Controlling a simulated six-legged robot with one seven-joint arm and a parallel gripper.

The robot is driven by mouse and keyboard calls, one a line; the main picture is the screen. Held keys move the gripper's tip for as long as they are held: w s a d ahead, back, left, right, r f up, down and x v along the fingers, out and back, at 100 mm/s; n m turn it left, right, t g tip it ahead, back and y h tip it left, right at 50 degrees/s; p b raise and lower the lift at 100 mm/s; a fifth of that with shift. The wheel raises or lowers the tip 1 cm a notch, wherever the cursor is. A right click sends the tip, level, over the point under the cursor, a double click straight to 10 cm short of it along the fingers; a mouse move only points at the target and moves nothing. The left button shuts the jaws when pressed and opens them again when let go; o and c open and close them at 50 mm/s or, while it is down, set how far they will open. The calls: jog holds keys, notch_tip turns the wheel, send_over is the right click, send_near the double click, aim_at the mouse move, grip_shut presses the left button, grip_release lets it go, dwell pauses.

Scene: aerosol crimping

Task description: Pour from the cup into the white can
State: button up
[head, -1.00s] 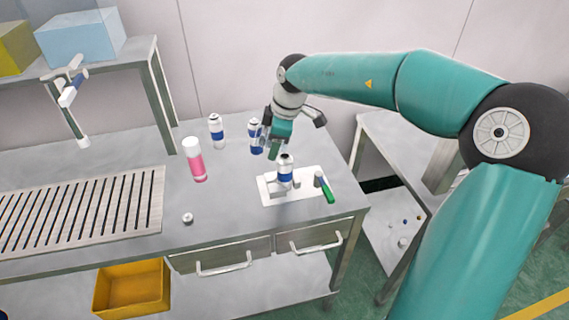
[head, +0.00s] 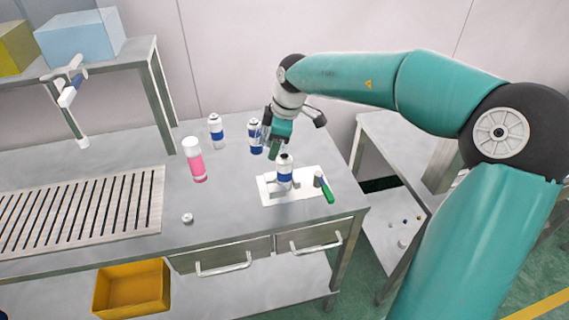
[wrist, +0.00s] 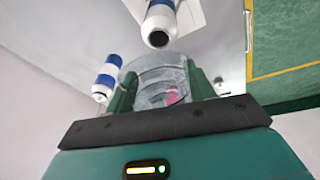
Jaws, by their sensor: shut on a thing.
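The white can (head: 285,178), with a blue band and a dark open top, stands upright in a white fixture (head: 306,191) on the bench. It also shows at the top of the wrist view (wrist: 160,22), its open mouth facing the camera. My gripper (head: 274,150) is just behind and above this can in the head view. In the wrist view its green fingers (wrist: 155,88) are shut on a clear cup (wrist: 152,68). A pink patch shows in or through the cup; I cannot tell which. In the head view the cup is mostly hidden by my gripper.
Two similar blue-banded cans (head: 216,132) (head: 255,137) stand behind on the bench. A pink can with a white cap (head: 195,160) stands to the left. A green-handled tool (head: 327,190) lies right on the fixture. A small cap-like piece (head: 187,218) lies near the front edge.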

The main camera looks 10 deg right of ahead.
dwell(0.4)
jog(key=shift+a+r+h, duration=0.15)
jog(key=shift+a+h, duration=0.25)
jog(key=shift+h, duration=0.6)
jog(key=shift+s+d+h, duration=0.1)
jog(key=shift+h, duration=0.5)
jog(key=shift+a+h, duration=0.3)
jog(key=shift+h, duration=0.6)
jog(key=shift+w+n+h, duration=0.2)
jog(key=shift+n+h, duration=0.1)
jog(key=shift+h, duration=0.5)
jog(key=shift+d, duration=0.1)
